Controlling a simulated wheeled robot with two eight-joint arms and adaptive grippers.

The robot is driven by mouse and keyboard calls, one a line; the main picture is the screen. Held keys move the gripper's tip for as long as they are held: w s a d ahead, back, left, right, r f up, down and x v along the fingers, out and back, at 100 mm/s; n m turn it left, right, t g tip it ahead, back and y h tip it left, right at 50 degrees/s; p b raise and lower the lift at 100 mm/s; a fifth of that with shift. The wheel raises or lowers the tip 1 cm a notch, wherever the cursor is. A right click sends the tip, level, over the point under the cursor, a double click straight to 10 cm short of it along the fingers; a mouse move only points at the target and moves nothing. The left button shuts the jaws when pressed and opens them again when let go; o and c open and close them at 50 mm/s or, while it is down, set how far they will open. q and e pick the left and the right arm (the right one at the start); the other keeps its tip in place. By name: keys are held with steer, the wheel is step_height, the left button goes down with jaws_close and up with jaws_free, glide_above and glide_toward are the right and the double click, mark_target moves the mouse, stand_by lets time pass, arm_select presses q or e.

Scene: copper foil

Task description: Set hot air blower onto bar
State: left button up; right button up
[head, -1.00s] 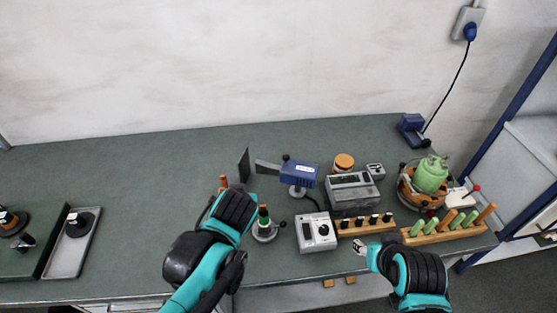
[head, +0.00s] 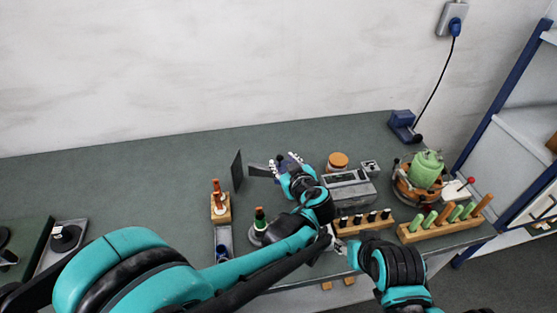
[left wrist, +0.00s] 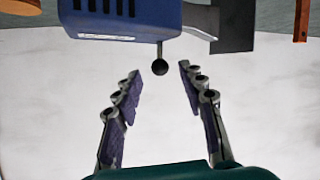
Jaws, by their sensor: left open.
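The hot air blower, a blue box with a grey nozzle, is mostly hidden behind my left arm in the head view; its nozzle (head: 259,170) shows. In the left wrist view its blue body (left wrist: 125,18) fills the upper left, with a black ball on a short rod below it. My left gripper (head: 285,161) is open at the blower; its fingers (left wrist: 172,68) stand apart in the wrist view, near the ball, with nothing clearly held. My right gripper (head: 338,243) is low at the table front, its jaws unclear. I cannot tell which part is the bar.
A dark upright plate (head: 237,171) stands left of the nozzle. A grey instrument (head: 348,190) is right of my left gripper. Wooden racks (head: 412,236) and a green flask (head: 427,168) stand farther right.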

mark_target(281, 159)
arm_select(q)
steer(key=b+x, duration=0.1)
steer(key=x, duration=0.3)
steer(key=shift+w+a+f, duration=0.1)
steer(key=shift+w, duration=0.1)
jaws_close()
